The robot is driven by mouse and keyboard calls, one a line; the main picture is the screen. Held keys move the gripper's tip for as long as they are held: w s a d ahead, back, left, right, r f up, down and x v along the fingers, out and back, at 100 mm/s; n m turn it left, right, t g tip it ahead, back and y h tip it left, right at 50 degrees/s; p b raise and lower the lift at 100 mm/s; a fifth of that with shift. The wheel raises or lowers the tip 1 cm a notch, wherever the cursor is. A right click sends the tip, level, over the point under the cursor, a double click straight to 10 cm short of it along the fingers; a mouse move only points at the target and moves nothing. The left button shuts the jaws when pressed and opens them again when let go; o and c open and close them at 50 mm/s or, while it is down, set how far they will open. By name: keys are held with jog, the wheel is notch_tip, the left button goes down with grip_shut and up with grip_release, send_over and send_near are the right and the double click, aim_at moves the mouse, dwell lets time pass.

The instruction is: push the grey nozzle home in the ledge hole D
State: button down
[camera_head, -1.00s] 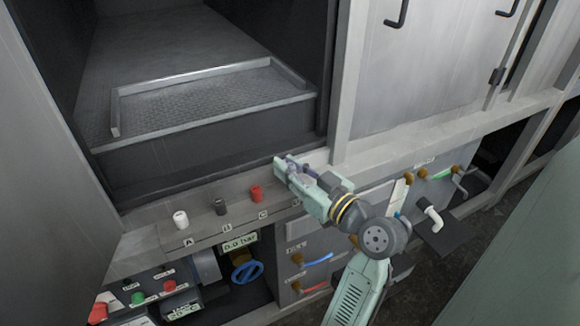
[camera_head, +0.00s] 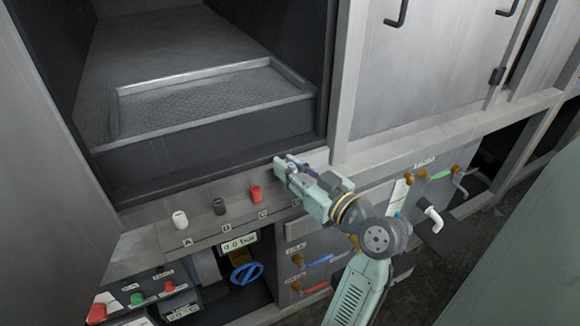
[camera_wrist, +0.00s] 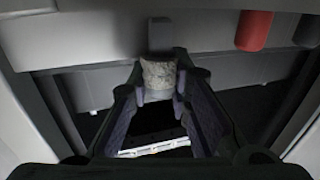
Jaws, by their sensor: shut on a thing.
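My gripper (camera_head: 284,165) is at the ledge (camera_head: 150,218), right of the red nozzle, where the row's right end lies. In the wrist view its fingers (camera_wrist: 158,92) are closed on a speckled grey piece, the grey nozzle (camera_wrist: 158,74).
Along the ledge stand a white nozzle (camera_head: 180,219) by A, a dark grey one (camera_head: 219,206) by B and a red one (camera_head: 255,193) by C. The red one also shows in the wrist view (camera_wrist: 254,30). A tray (camera_head: 215,122) lies in the open chamber behind.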

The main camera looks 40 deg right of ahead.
jog(key=shift+f+b, duration=1.65)
jog(key=shift+b, duration=0.05)
dwell(0.7)
jog(key=c, duration=1.4)
grip_release()
jog(key=shift+r, duration=0.1)
notch_tip(320, 180, up, 10)
